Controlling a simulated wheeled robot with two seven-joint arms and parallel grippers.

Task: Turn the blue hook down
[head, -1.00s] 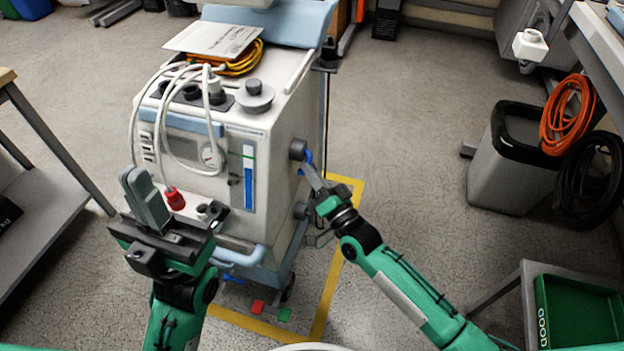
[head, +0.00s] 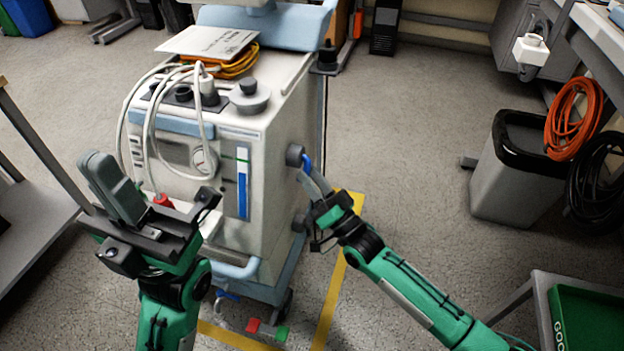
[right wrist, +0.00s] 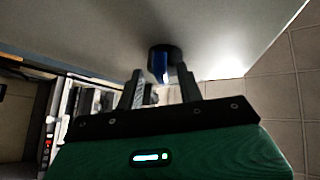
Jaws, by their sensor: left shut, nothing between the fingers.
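The blue hook (head: 307,162) sits on a dark round mount on the right side wall of the white pump machine (head: 268,150). In the right wrist view the blue hook (right wrist: 160,66) hangs below its dark mount. My right gripper (head: 312,180) reaches up to it. In the wrist view, the right gripper (right wrist: 160,76) has its fingers apart, one on each side of the hook. I cannot tell whether either finger touches it. My left gripper (head: 98,165) is shut and empty, in front of the machine's left side.
White hoses (head: 150,120) loop over the machine's front. A second dark knob (head: 299,222) sits lower on the same side wall. A grey bin (head: 513,165) and a green crate (head: 590,320) stand to the right. The floor between machine and bin is clear.

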